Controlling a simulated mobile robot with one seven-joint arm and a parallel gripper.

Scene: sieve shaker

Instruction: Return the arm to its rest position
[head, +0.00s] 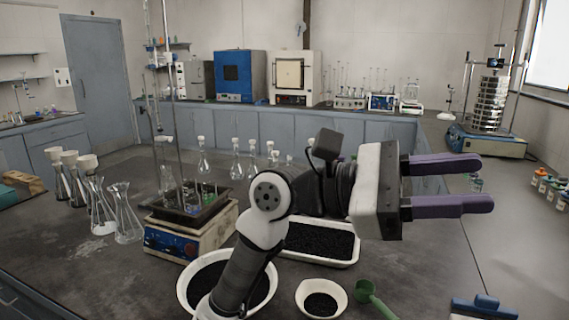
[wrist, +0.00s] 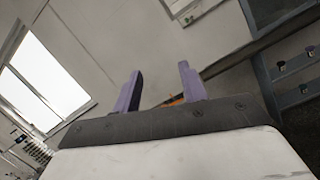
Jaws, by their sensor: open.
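My gripper (head: 480,185) is raised in the air above the dark bench (head: 100,250) in the head view, its purple fingers pointing right. The two fingers are apart with nothing between them. The wrist view also shows the open fingers (wrist: 160,90), with the window, wall and floor beyond at a tilt. My arm rises from the bottom middle of the head view and bends to the right. It hides part of the bench and of the tray behind it.
A white tray of black grains (head: 340,262), a large white bowl (head: 190,284), a small bowl (head: 340,300) and a green scoop (head: 366,290) are near my arm. Flasks (head: 127,225) and a hotplate (head: 170,243) stand left. A sieve shaker (head: 490,105) stands back right.

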